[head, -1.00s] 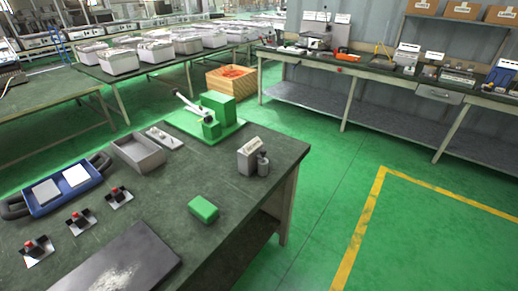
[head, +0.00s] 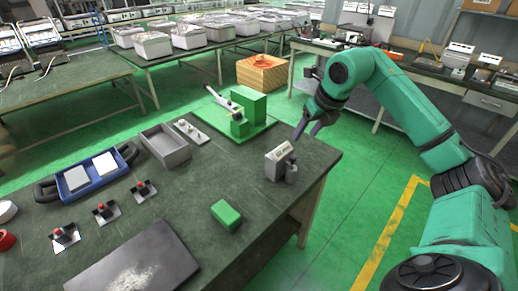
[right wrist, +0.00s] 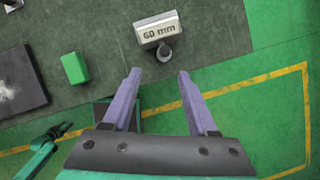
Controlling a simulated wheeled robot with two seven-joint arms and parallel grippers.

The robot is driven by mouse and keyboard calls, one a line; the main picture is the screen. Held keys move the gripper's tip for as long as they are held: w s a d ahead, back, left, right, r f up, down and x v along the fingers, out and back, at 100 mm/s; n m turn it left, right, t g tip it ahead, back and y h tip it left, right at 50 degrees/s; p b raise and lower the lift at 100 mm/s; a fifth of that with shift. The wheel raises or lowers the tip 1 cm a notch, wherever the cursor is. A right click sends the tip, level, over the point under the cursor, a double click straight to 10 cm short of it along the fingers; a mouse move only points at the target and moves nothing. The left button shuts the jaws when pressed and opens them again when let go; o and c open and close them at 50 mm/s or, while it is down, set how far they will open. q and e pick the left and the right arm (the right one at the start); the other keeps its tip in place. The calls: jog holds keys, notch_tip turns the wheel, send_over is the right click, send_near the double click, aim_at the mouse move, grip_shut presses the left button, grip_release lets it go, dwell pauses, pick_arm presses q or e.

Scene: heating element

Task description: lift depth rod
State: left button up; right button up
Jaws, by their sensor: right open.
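A light block marked "60 mm" (right wrist: 157,29) stands near the right edge of the dark workbench, with a short grey cylindrical piece (right wrist: 163,53) beside it. I cannot tell for sure whether this piece is the depth rod. The block (head: 279,158) and the grey piece (head: 291,173) also show in the head view. My right gripper (head: 309,129) is open and empty, behind and above them. In the right wrist view its two purple fingers (right wrist: 158,73) point toward the grey piece, apart from it. A small teal arm part shows at lower left there; its jaws are unclear.
A green block (head: 226,214) and a dark slab with white powder (head: 135,265) lie on the bench. A grey tray (head: 166,147), a blue carrier (head: 70,178) and a green fixture (head: 248,108) stand further left and back. Open floor lies right of the bench.

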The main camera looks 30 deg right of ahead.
aim_at(294, 157)
jog(key=p+x, duration=0.1)
jog(key=x, duration=0.3)
jog(key=p+x, duration=0.1)
jog(key=x, duration=0.4)
jog(key=d+p+x, duration=0.1)
jog(key=x, duration=0.4)
jog(key=shift+s+d+f, duration=0.1)
jog(key=shift+s, duration=0.25)
grip_shut()
dwell(0.5)
